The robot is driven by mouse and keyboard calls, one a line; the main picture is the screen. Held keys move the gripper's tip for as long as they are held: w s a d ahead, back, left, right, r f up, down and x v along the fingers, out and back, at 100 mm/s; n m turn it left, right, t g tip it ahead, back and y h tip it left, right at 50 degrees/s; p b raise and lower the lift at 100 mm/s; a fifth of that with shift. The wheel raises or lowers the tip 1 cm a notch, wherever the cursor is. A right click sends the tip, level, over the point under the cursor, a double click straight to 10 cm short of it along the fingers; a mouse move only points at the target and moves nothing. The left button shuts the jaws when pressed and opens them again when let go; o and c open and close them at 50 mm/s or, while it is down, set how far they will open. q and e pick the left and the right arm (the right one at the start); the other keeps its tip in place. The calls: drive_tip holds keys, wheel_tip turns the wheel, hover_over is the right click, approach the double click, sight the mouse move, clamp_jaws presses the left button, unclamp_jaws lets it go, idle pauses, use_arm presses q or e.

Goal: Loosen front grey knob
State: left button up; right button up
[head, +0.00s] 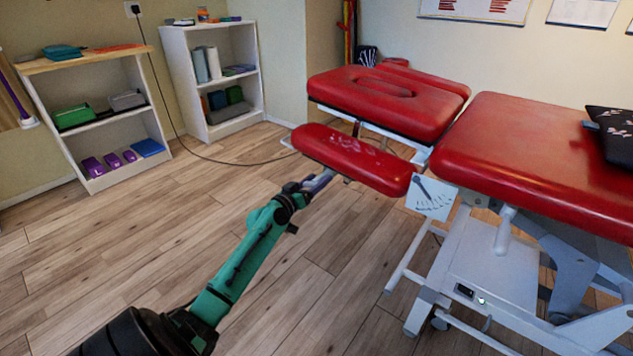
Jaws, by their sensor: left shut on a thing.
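A red treatment table (545,150) stands at the right, with a red headrest section (385,100) beyond it. A narrow red arm pad (350,158) sits at its near left side. My left gripper (318,183) is under the near edge of this pad, its arm coming up from the lower left. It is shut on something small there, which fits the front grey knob. The knob itself is mostly hidden by the fingers and too small to make out clearly. My right gripper is not in view.
The table's white frame (495,270) and its wheels stand right of my left arm. A white plate with angle marks (431,197) hangs by the table's corner. Two low shelves (215,75) line the back left. A black cable lies on the floor. The wooden floor (110,240) at left is clear.

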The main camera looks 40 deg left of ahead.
use_arm(q)
drive_tip(key=n, duration=0.3)
drive_tip(key=shift+n, duration=0.4)
drive_tip(key=n+p, duration=0.1)
drive_tip(key=n, duration=0.2)
drive_tip(key=shift+n, duration=0.3)
drive_tip(key=n, duration=0.3)
drive_tip(key=shift+p, duration=0.35)
drive_tip(key=shift+n, duration=1.3)
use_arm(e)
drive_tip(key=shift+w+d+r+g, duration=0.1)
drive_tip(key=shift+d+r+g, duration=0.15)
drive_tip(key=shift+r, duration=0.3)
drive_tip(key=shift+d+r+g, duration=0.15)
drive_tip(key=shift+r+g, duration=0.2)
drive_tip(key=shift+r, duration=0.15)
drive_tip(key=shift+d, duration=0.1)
use_arm(q)
drive_tip(key=o, duration=1.4)
drive_tip(key=shift+c, duration=0.2)
drive_tip(key=s+p, duration=0.1)
drive_tip(key=s, duration=0.6)
drive_tip(key=shift+d, duration=0.15)
drive_tip(key=s, duration=0.7)
drive_tip(key=shift+s, duration=0.3)
